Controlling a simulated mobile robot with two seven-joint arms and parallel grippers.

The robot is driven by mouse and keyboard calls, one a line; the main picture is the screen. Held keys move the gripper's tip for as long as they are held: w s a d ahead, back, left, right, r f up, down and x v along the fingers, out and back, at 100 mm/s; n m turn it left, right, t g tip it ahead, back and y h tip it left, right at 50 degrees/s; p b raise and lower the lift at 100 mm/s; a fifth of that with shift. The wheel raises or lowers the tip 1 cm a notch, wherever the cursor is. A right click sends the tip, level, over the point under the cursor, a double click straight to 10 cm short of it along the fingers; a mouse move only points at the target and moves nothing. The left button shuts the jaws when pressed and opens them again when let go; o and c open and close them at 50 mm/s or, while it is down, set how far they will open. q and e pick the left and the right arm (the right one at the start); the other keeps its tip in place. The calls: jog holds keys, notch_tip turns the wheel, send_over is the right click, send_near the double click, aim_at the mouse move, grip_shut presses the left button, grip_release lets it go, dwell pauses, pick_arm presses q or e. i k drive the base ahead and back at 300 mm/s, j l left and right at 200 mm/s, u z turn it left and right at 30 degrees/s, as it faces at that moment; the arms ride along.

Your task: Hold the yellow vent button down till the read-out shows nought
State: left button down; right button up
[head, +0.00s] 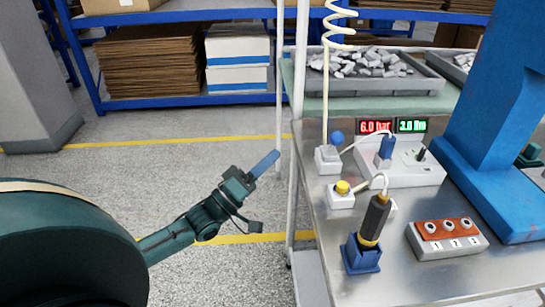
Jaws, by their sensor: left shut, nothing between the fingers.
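The yellow vent button (342,187) is a round cap on a small white box (340,201) near the left edge of the metal bench. A red read-out (375,127) at the back of the bench shows 6.0 bar. A green read-out (411,125) beside it appears to show 3.0, its unit blurred. My left gripper (266,163) is shut and empty, its blue fingers pointing up and right. It is left of the bench, apart from the button. My right gripper is not in view.
A blue knob (336,138) stands on another white box behind the button. A black and yellow tool (373,220) stands in a blue holder (361,256) in front. A numbered block (446,240) and a big blue column (500,130) are right. A white post (296,130) rises at the bench's left edge.

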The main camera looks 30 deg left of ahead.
aim_at(342, 186)
jog(key=k+j, duration=0.25)
jog(key=k, duration=0.2)
jog(key=k+j, duration=0.3)
jog(key=k, duration=0.2)
